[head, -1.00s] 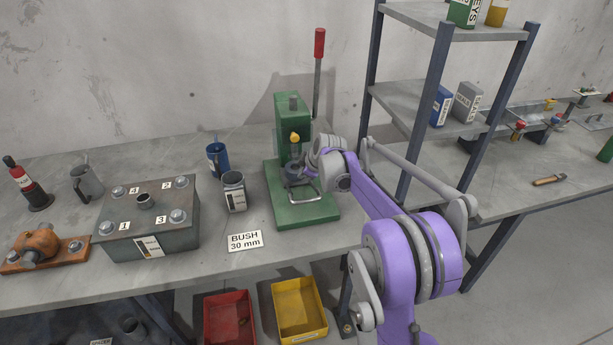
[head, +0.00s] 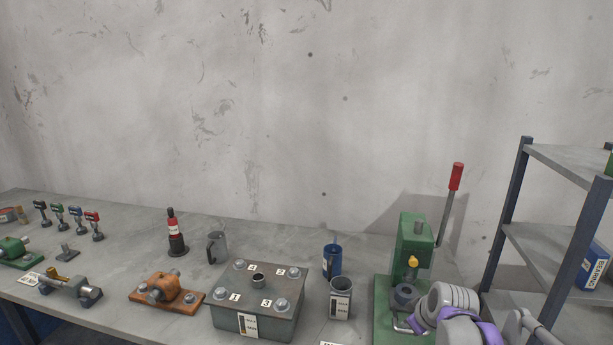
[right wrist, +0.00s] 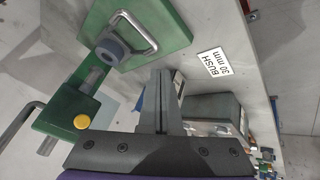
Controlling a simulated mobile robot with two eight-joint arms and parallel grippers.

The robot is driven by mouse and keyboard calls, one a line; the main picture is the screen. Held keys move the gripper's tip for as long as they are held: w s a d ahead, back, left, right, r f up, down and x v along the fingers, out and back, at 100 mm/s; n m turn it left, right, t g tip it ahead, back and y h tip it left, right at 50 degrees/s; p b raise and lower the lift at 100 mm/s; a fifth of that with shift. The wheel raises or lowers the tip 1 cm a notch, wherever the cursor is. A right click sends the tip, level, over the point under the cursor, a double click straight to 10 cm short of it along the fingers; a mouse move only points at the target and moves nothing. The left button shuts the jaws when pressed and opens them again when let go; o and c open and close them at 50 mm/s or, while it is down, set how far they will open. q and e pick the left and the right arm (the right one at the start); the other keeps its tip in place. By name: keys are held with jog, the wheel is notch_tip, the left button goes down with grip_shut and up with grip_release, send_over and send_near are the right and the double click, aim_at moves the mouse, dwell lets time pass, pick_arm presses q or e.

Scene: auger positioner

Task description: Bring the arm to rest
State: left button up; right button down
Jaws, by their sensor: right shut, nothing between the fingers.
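My right arm (head: 455,315) shows at the lower right of the head view, in front of the green press (head: 413,245), its wrist hiding part of the press base. In the right wrist view my right gripper (right wrist: 163,85) is shut and empty, its fingers together. There the press (right wrist: 70,110) is at the left, with a grey ring-shaped part and a metal loop handle (right wrist: 150,35) on its base; the fingertips look apart from them. My left gripper is not in view.
A grey bolted block (head: 258,305), a grey cup (head: 341,298) and a blue mug (head: 331,262) stand left of the press. An orange fixture (head: 165,290) is farther left. A shelf rack (head: 520,215) stands at the right. The BUSH 30 mm label (right wrist: 214,62) lies on the bench.

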jog(key=s+a+f+m, duration=0.2)
jog(key=s, duration=0.6)
jog(key=s+a+f+m, duration=0.2)
jog(key=s+a, duration=0.1)
jog(key=s, duration=0.6)
jog(key=s+a+f+m, duration=0.2)
jog(key=s+f, duration=0.1)
jog(key=s, duration=0.6)
jog(key=shift+s+a+m+g, duration=0.15)
jog(key=shift+a+m+g, duration=0.15)
jog(key=shift+a+g, duration=0.1)
jog(key=shift+f, duration=0.1)
